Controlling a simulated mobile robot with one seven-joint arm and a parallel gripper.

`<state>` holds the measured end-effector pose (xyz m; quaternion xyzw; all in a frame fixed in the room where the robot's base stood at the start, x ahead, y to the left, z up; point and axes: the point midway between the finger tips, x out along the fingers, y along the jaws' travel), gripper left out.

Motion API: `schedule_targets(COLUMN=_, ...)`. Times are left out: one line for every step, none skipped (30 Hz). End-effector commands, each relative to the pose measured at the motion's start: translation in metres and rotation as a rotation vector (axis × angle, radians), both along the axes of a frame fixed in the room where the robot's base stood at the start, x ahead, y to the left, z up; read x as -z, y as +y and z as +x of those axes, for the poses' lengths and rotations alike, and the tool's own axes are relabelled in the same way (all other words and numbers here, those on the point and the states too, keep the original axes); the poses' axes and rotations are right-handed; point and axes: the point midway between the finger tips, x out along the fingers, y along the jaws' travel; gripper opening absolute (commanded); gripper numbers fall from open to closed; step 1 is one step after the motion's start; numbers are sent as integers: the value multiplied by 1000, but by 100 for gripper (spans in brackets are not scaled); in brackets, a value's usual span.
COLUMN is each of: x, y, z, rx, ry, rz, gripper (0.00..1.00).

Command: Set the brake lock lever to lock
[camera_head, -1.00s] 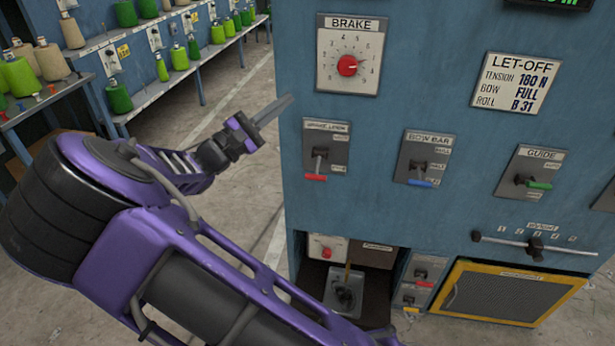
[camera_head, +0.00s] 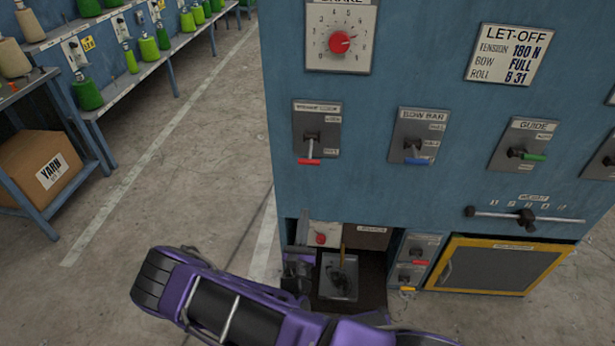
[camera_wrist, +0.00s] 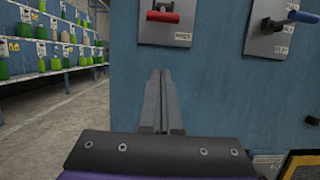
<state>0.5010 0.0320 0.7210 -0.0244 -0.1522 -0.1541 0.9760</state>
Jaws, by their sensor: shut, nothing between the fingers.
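The brake lock lever (camera_head: 309,161) has a red handle and hangs downward from a pivot on its dark grey plate (camera_head: 330,140), toward the lower of two small labels I cannot read. In the wrist view the red handle (camera_wrist: 163,17) is at the top, above the fingertips. My gripper (camera_head: 303,222) is low at the cabinet's left edge, below the lever and apart from it. In the wrist view my gripper (camera_wrist: 158,74) has its fingers together, pointing upward, with nothing between them.
The bow bar lever (camera_head: 418,160) with a blue handle is right of the brake lock, then the guide lever (camera_head: 533,156) with a green one. The brake dial (camera_head: 340,42) is above. An open recess (camera_head: 370,285) is below.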

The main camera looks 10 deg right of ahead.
Motion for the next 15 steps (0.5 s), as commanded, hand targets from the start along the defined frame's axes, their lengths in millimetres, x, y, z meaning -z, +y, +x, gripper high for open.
schedule_targets(x=1, y=0, z=0, rx=-1, ry=1, rz=-1, gripper=0)
schedule_targets(x=1, y=0, z=0, rx=-1, ry=2, rz=-1, gripper=0)
schedule_targets(x=1, y=0, z=0, rx=-1, ry=1, rz=-1, gripper=0)
schedule_targets(x=0, y=0, z=0, rx=-1, ry=1, rz=0, gripper=0)
schedule_targets(x=0, y=0, z=0, rx=0, ry=1, rz=0, gripper=0)
schedule_targets(x=0, y=0, z=0, rx=0, ry=1, rz=0, gripper=0)
schedule_targets(x=0, y=0, z=0, rx=0, ry=1, rz=0, gripper=0)
schedule_targets(x=0, y=0, z=0, rx=0, ry=1, rz=0, gripper=0)
schedule_targets(x=0, y=0, z=0, rx=0, ry=0, rz=0, gripper=0)
schedule_targets(x=0, y=-1, z=1, rx=1, ry=0, rz=0, gripper=0)
schedule_targets(x=-1, y=-1, z=3, rx=1, ry=0, rz=0, gripper=0)
schedule_targets(x=-1, y=-2, z=5, rx=2, ry=-1, rz=1, gripper=0)
schedule_targets(x=-2, y=-3, z=8, rx=3, ry=-2, rz=1, gripper=0)
schedule_targets(x=-3, y=-4, z=11, rx=3, ry=-2, rz=1, gripper=0)
schedule_targets(x=-5, y=-6, z=16, rx=3, ry=-2, rz=1, gripper=0)
